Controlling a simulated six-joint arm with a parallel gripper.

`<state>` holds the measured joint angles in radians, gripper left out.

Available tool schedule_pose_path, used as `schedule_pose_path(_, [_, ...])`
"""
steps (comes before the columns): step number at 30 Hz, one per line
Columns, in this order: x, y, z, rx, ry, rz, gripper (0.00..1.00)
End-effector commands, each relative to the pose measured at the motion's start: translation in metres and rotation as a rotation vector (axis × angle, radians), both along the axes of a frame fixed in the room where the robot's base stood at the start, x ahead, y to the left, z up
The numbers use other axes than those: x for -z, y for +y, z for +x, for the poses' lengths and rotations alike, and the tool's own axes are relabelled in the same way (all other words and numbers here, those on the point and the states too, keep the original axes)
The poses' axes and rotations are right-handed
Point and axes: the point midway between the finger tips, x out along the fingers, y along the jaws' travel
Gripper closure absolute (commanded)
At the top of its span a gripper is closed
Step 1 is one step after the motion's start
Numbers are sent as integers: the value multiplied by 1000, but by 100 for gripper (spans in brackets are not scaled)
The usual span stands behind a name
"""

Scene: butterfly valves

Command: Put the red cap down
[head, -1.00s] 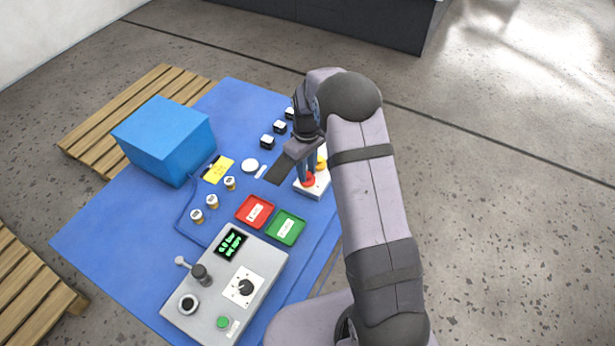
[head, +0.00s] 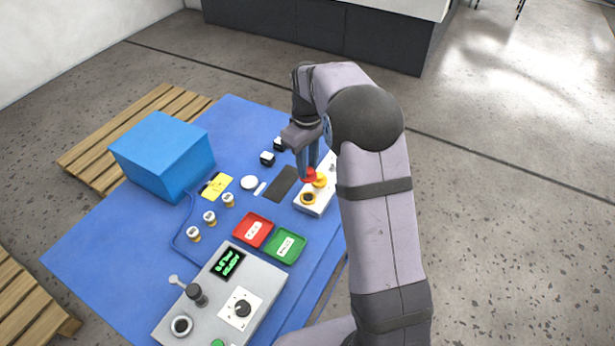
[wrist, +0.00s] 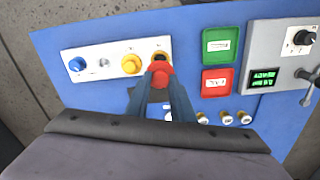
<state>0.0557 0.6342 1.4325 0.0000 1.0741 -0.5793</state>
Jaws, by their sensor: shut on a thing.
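My gripper (head: 309,165) is shut on the red cap (head: 309,175). The cap also shows between the fingertips in the wrist view (wrist: 160,75). It appears held above the white valve block (wrist: 90,66), beside a yellow ring with a dark open centre (wrist: 159,56). That ring also shows in the head view (head: 308,198), apart from the cap. A yellow knob (wrist: 131,63), a grey fitting (wrist: 103,62) and a blue knob (wrist: 77,63) are in a row on the block. My arm hides part of the block in the head view.
A red tray (wrist: 216,73) and a green tray (wrist: 220,33) lie near the grey control box (head: 205,310). A dark flat pad (head: 281,184), small gold-and-white pieces (head: 209,218), black-and-white cubes (head: 267,159) and a blue box (head: 161,155) are on the blue mat.

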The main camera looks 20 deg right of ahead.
Motion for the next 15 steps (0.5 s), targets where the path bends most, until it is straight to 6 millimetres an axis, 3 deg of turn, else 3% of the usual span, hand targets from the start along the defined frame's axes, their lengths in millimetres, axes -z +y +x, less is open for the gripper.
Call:
schedule_pose_path(8, [-7, 3, 0, -7, 1, 0, 99])
schedule_pose_path(15, [22, 19, -7, -39, 6, 0, 99])
